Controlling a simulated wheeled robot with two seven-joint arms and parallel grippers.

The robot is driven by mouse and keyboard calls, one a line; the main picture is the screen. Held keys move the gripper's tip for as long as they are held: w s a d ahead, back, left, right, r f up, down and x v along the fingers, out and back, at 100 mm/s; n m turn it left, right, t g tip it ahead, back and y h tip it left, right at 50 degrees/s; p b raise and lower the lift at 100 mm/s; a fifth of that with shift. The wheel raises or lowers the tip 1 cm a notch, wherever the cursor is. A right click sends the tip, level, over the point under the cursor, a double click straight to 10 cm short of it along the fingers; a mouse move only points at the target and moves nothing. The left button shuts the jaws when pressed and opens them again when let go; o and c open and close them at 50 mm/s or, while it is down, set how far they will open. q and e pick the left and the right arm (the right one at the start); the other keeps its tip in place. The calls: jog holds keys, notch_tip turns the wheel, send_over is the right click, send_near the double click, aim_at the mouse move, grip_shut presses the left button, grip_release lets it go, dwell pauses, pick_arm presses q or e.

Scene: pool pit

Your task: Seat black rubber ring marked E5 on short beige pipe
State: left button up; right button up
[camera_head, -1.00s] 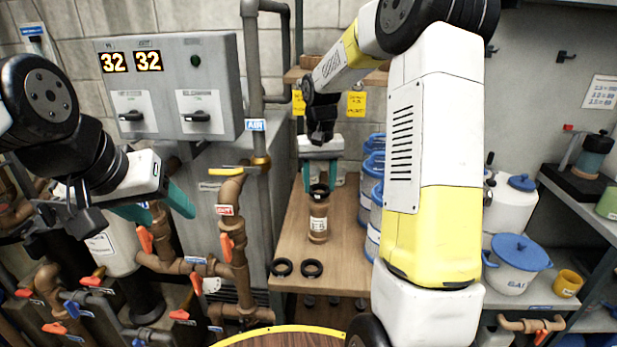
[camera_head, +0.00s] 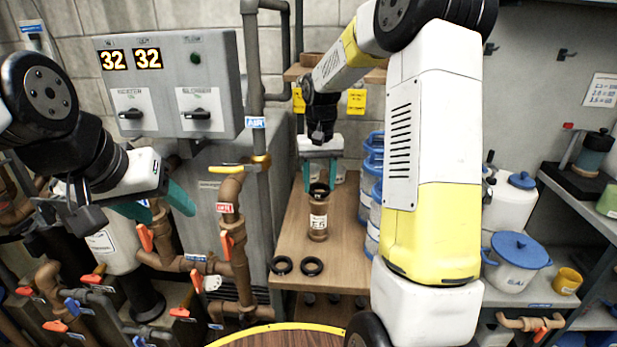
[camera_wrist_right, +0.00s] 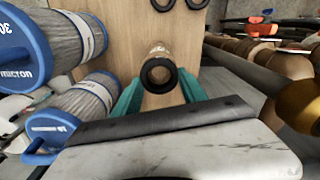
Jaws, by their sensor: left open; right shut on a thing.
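The short beige pipe (camera_head: 318,232) stands upright on the wooden bench, with a white label marked E5. A black rubber ring (camera_wrist_right: 158,75) is at the pipe's upper end, and the pipe (camera_wrist_right: 157,50) shows behind it in the right wrist view. My right gripper (camera_head: 320,185) points down at the pipe's top, its teal fingers on either side, shut on the ring. I cannot tell whether the ring is around the pipe or just on its rim. My left gripper (camera_head: 163,206) is open and empty at the left, away from the bench, in front of pipework.
Two other black rings (camera_head: 296,266) lie on the bench (camera_head: 345,215) near its front edge. Blue-capped filter cartridges (camera_head: 372,185) stand right of the pipe. Pipes with orange valve handles (camera_head: 227,245) fill the left. A shelf with white pots (camera_head: 516,265) is at the right.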

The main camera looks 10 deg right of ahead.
jog(key=shift+f, duration=0.75)
dwell(1.2)
dwell(0.4)
jog(key=o, duration=1.8)
jog(key=shift+r, duration=0.1)
notch_tip(320, 180, up, 8)
jog(key=shift+f, duration=0.1)
